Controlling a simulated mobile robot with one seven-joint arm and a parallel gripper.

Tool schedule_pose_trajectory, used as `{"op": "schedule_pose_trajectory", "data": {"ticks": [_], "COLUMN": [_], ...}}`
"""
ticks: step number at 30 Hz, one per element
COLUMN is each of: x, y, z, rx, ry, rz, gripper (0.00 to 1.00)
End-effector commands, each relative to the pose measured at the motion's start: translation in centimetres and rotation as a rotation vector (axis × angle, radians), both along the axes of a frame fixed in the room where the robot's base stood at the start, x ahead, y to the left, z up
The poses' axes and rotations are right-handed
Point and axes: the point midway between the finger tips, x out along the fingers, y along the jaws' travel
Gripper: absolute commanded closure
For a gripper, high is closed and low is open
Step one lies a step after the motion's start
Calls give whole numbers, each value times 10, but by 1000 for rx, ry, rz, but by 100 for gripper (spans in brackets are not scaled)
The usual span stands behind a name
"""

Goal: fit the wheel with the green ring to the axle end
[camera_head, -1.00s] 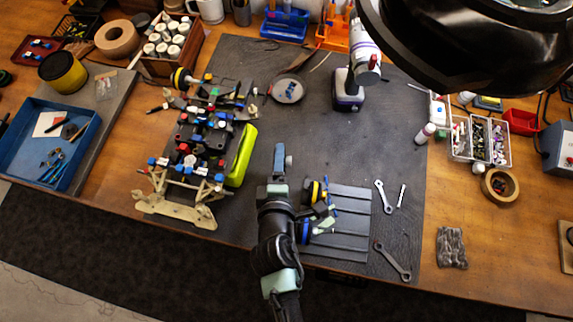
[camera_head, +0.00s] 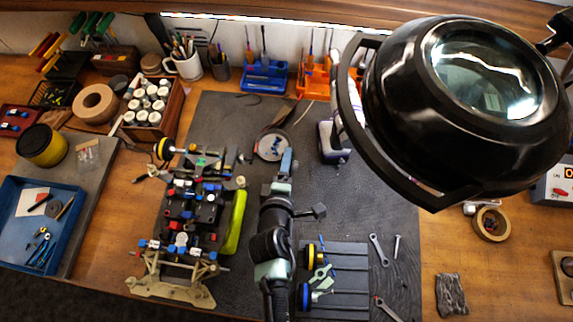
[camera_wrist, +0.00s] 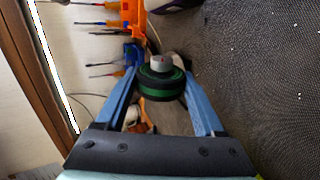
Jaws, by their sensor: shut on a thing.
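The wheel with the green ring (camera_wrist: 161,84) is black and sits between the fingertips of my gripper (camera_wrist: 160,88) in the wrist view. My gripper is shut on it. In the head view my gripper (camera_head: 286,162) is above the mat, right of the car chassis (camera_head: 187,215) and near a round dish; the held wheel is not clearly visible there. The chassis lies on the mat with its tan bumper (camera_head: 175,282) towards the front edge. A wheel with a yellow ring (camera_head: 164,148) is at its far left corner. I cannot clearly make out the bare axle end.
A grey rack (camera_head: 345,285) holds a yellow-ringed wheel (camera_head: 309,256) and a blue-ringed wheel (camera_head: 305,295). The round dish (camera_head: 271,147) stands beyond the chassis. A lime-green part (camera_head: 235,222) lies along its right side. A black lamp (camera_head: 455,105) overhangs the right side.

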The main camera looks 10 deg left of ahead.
Motion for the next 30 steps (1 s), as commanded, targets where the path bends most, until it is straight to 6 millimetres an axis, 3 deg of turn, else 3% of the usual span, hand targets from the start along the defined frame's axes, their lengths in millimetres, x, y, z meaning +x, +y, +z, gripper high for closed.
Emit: {"op": "schedule_pose_trajectory", "data": {"ticks": [18, 30], "x": [0, 0], "y": [52, 59], "z": [-1, 1], "rx": [2, 1], "ry": [-2, -2], "rz": [1, 0], "gripper": [83, 83]}}
